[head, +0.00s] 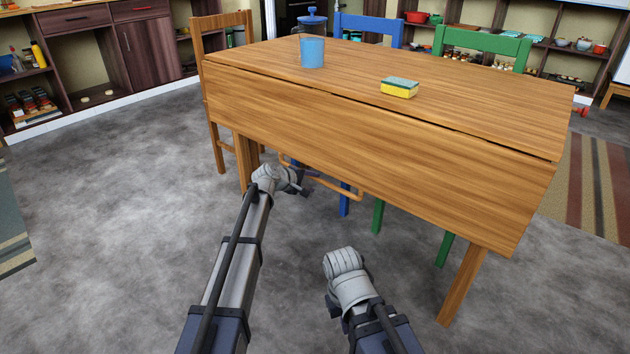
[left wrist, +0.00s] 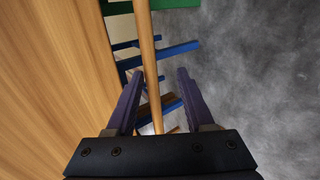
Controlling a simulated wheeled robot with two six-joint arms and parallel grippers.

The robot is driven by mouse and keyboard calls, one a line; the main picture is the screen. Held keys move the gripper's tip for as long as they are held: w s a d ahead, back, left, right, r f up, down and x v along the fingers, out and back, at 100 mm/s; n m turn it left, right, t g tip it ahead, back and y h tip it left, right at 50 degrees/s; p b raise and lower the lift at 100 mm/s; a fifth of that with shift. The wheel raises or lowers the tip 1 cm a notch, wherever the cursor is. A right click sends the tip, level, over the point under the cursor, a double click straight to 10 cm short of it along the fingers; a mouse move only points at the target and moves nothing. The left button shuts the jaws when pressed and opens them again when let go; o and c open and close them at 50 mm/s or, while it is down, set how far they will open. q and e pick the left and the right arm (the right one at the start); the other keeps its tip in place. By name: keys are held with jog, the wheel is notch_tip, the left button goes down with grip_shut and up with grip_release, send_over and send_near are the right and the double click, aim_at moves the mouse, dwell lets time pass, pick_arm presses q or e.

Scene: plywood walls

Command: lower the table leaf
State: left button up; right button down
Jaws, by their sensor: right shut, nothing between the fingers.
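The wooden table (head: 480,84) has its near leaf (head: 370,155) hanging down along the front, below a dark hinge gap. A thin wooden bar (head: 335,187) with a bent end shows beneath the leaf; the left wrist view shows a wooden bar (left wrist: 148,60) running between my fingers. My left gripper (head: 298,181), low in front of the leaf, is open, with its fingers (left wrist: 160,92) apart on either side of that bar; I cannot tell whether they touch it. My right gripper (head: 347,270) is shut and empty, lower and nearer, clear of the leaf; its fingertips are mostly hidden.
Wooden (head: 222,20), blue (head: 368,27) and green (head: 484,42) chairs surround the table. The grey floor at left (head: 110,210) is clear.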

pick_arm(q)
jog(key=p+v, duration=0.2)
jog(key=v, duration=0.3)
jog(key=s+d+m+g+y+p, duration=0.25)
jog(key=s+m+p, duration=0.2)
jog(key=s, duration=0.75)
jog(key=s+d+m+g+y+p, duration=0.1)
jog(key=s+d+m+g+p, duration=0.35)
jog(key=s, duration=0.75)
jog(key=s+a+r+m+g+y+p, duration=0.1)
jog(key=s+a+r+m+y+p, duration=0.2)
jog(key=s, duration=0.6)
jog(key=s+a+r+m+g+y+p, duration=0.1)
jog(key=s+a+r+m+y+p, duration=0.15)
jog(key=s, duration=0.65)
notch_tip(320, 180, up, 36)
jog(key=w+p, duration=0.1)
jog(key=p, duration=3.6)
jog(key=shift+w+a+h, duration=0.2)
jog(key=shift+h, duration=0.2)
